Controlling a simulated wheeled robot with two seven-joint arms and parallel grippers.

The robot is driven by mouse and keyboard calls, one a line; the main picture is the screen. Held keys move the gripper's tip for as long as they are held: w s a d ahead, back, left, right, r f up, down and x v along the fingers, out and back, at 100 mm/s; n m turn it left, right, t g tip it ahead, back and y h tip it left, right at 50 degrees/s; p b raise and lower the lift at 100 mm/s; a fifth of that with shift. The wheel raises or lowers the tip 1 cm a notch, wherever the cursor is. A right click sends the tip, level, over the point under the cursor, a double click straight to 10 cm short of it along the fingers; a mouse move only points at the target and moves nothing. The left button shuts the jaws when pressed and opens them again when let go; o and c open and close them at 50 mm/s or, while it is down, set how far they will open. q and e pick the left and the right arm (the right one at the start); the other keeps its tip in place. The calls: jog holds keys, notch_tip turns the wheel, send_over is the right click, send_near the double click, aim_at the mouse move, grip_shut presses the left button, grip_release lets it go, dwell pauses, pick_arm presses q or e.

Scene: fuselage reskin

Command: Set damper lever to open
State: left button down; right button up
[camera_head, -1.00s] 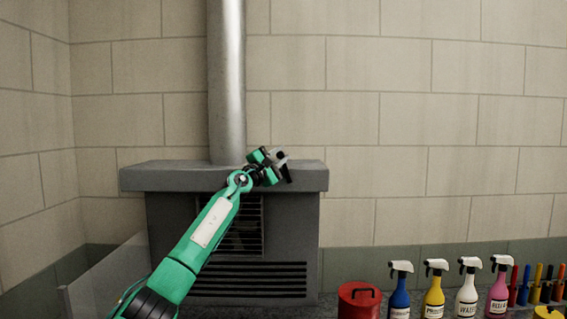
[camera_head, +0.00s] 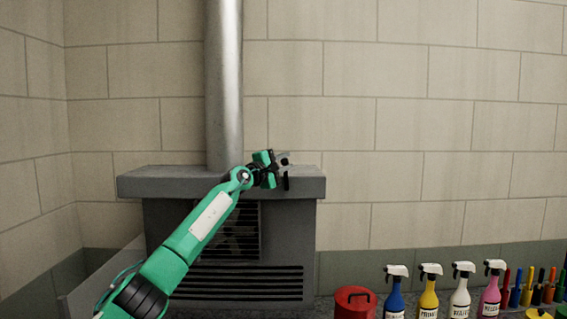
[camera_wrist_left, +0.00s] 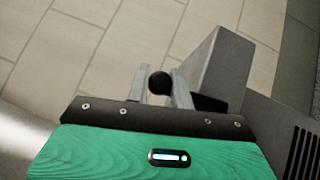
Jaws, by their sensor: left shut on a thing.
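The damper lever's round black knob (camera_wrist_left: 159,83) sits between the two grey fingers of my left gripper (camera_wrist_left: 160,92) in the left wrist view. In the head view, my left gripper (camera_head: 281,160) is at the right end of the grey stove's top slab (camera_head: 150,182), and the small dark knob (camera_head: 284,161) shows at its tips. The gripper is shut on the knob. The lever's shaft is mostly hidden, so its exact angle cannot be told. My right gripper is not in view.
A metal flue pipe (camera_head: 224,80) rises from the stove close left of my gripper. A red can (camera_head: 354,303) and several spray bottles (camera_head: 429,296) stand at the lower right. The wall right of the gripper is clear.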

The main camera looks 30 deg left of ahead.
pick_arm(q)
jog(key=c, duration=1.2)
grip_release()
jog(key=shift+d, duration=0.1)
jog(key=shift+s, duration=0.1)
jog(key=b+v, duration=0.7)
jog(key=v, duration=0.6)
jog(key=shift+s, duration=0.2)
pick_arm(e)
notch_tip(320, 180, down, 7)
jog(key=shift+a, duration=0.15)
pick_arm(q)
jog(key=shift+f, duration=0.2)
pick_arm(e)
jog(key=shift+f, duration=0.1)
